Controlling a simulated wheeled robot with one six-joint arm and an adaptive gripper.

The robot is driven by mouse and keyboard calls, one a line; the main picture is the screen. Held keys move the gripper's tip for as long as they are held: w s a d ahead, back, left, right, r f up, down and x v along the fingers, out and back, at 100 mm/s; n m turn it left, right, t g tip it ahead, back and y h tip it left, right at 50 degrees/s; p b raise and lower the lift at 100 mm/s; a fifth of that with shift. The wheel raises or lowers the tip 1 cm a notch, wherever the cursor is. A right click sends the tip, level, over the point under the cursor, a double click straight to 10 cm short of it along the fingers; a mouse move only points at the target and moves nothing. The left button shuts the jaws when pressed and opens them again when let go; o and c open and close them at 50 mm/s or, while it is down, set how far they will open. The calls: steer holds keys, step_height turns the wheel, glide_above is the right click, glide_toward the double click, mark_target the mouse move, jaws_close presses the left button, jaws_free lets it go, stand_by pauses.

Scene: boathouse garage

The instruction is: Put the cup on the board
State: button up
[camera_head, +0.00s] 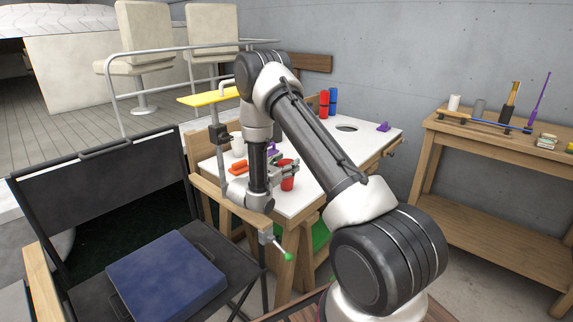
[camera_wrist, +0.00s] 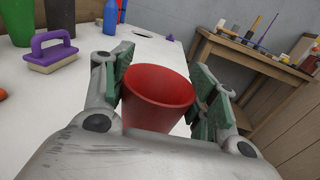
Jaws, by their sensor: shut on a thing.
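A red cup (camera_head: 287,183) is held between the fingers of my gripper (camera_head: 283,168) near the front of the white-topped workbench (camera_head: 308,188). In the wrist view the cup (camera_wrist: 158,105) is between the two green-padded fingers of my gripper (camera_wrist: 163,80), its open rim toward the camera. The fingers are shut on its sides. I cannot tell whether the cup's base touches the bench top. I cannot clearly make out a board on the bench; my arm covers part of the top.
A purple-handled brush (camera_wrist: 52,52), a green cup (camera_wrist: 18,22) and a blue bottle (camera_wrist: 110,17) stand on the bench. Red and blue bottles (camera_head: 323,104) stand at its back. A black chair (camera_head: 100,195) is at left, a wooden shelf table (camera_head: 490,140) at right.

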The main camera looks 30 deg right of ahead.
steer(key=o, duration=1.2)
steer(key=shift+c, duration=0.2)
steer(key=v, duration=1.2)
jaws_close()
stand_by(0.4)
